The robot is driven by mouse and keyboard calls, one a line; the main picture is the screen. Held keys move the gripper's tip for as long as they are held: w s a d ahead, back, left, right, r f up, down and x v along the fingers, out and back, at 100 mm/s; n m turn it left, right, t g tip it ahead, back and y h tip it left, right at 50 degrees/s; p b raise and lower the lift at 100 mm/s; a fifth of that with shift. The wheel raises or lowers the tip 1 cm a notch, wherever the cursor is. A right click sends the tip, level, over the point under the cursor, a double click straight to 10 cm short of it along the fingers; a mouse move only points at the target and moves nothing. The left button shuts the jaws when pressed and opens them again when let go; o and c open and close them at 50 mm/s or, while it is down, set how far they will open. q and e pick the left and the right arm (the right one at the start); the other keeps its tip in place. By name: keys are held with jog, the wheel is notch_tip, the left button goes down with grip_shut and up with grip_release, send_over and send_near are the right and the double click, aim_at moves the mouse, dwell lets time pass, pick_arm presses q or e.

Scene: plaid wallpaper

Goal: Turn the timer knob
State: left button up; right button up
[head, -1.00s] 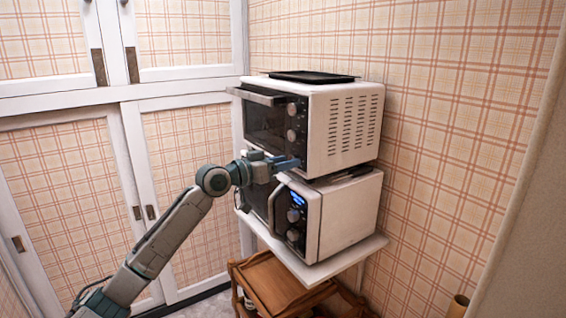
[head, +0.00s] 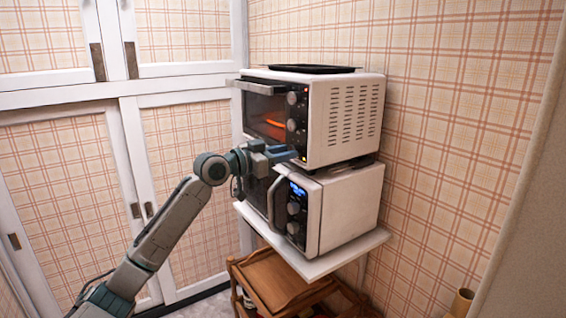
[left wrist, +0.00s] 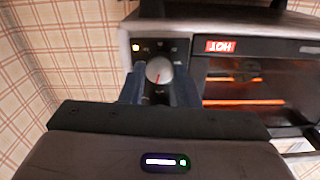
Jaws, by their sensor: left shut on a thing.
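The white toaster oven (head: 350,118) stands on top of a microwave, with a column of knobs on its dark front panel. Its heating elements glow orange behind the door glass. My left gripper (head: 293,155) is at the lowest knob, which it hides in the head view. In the left wrist view this round knob (left wrist: 159,69), with a red pointer line, sits between the two dark blue fingers of my left gripper (left wrist: 158,88), which are shut on it. I take this knob for the timer knob. My right gripper is out of view.
The white microwave (head: 348,212) with a lit blue display is just below my left gripper, on a white shelf (head: 318,270). A black tray (head: 310,69) lies on the oven. A wooden cart (head: 268,285) stands below. White-framed cabinet doors are at left.

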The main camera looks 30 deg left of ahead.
pick_arm(q)
jog(key=m+b, duration=0.6)
jog(key=m, duration=0.8)
jog(key=shift+f+m+b, duration=0.1)
jog(key=shift+m+b, duration=0.2)
jog(key=shift+b, duration=0.05)
dwell(0.3)
jog(key=o, duration=1)
jog(key=shift+c, duration=0.2)
jog(key=shift+s, duration=0.1)
